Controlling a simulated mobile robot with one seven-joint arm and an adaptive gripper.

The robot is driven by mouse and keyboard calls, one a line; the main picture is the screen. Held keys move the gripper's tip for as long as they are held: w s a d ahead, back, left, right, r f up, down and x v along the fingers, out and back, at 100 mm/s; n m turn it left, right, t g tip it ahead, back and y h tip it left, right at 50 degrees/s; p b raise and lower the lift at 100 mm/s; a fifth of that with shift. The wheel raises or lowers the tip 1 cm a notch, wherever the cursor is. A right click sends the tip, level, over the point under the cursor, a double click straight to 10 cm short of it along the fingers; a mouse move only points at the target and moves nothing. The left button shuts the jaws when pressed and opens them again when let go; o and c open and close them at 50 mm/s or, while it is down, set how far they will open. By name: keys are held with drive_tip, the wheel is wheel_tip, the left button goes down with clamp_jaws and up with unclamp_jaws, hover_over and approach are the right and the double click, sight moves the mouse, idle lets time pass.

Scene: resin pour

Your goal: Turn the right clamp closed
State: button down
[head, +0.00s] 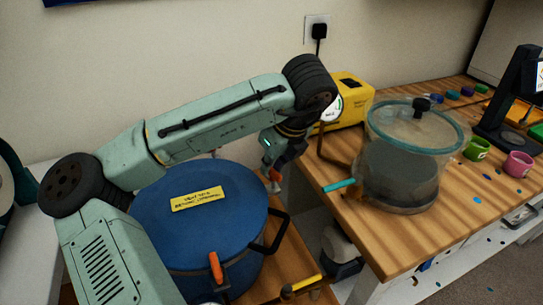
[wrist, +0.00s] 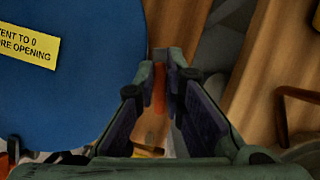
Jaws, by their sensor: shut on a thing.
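The blue pot (head: 212,228) stands on a wooden surface with its lid on, and a yellow label (head: 197,198) lies on the lid. My gripper (head: 271,165) is at the pot's right rear rim, pointing down. It is shut on the orange handle of the right clamp (head: 275,175). In the wrist view the handle (wrist: 158,92) shows between my two fingers (wrist: 163,88), beside the lid's edge (wrist: 118,100). The clamp's base is largely hidden, and I cannot tell how far it is turned. Another orange clamp (head: 215,267) stands at the pot's front.
A black pot handle (head: 281,232) juts out at the right, below my gripper. To the right, a wooden bench (head: 345,228) holds a clear-lidded chamber (head: 400,165) with a teal lever, a yellow machine (head: 352,92) and small cups. A wall is behind.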

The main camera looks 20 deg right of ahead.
drive_tip(key=n+p, duration=0.1)
drive_tip(key=n+y+p, duration=0.1)
drive_tip(key=n, duration=0.1)
drive_tip(key=shift+a+r, duration=0.1)
drive_tip(key=shift+r, duration=0.1)
drive_tip(key=n, duration=0.1)
drive_tip(key=n+g+y, duration=0.1)
drive_tip(key=n, duration=0.1)
drive_tip(key=shift+s+a+f+n, duration=0.1)
drive_tip(key=shift+s+f+n, duration=0.05)
drive_tip(key=shift+n, duration=0.15)
drive_tip(key=n+g+y, duration=0.1)
drive_tip(key=n+g, duration=0.1)
drive_tip(key=n, duration=0.2)
drive_tip(key=shift+s, duration=0.1)
drive_tip(key=shift+s+a+n+g, duration=0.15)
drive_tip(key=shift+n+g, duration=0.45)
drive_tip(key=shift+n, duration=1.3)
drive_tip(key=c, duration=1.7)
unclamp_jaws()
drive_tip(key=v, duration=1.2)
